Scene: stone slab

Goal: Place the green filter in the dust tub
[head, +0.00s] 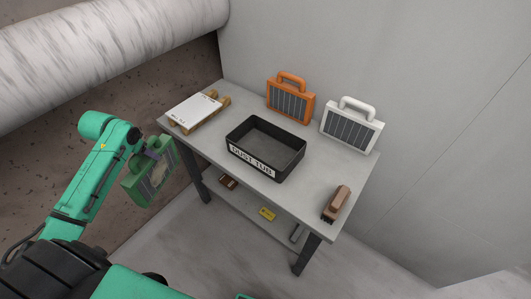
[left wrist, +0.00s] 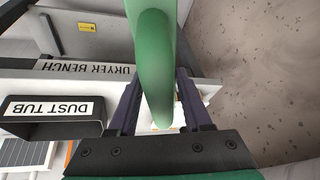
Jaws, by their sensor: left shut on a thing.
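The green filter (head: 147,183) hangs by its handle from my left gripper (head: 150,147), off the left end of the bench. In the left wrist view, the green handle (left wrist: 156,60) passes between the two dark fingers of my left gripper (left wrist: 157,98), which is shut on it. The dust tub (head: 250,160) is a black open box with a white "DUST TUB" label in the middle of the bench, and looks empty. It also shows at the left of the left wrist view (left wrist: 80,131). The filter is apart from the tub, to its left. My right gripper is not in view.
On the grey bench (head: 310,190) stand an orange filter (head: 291,100) and a white filter (head: 351,125) behind the tub. A white sheet on a wooden stand (head: 194,109) is at the left end, and a brown brush (head: 336,203) at the right. A pale pipe (head: 100,50) runs upper left.

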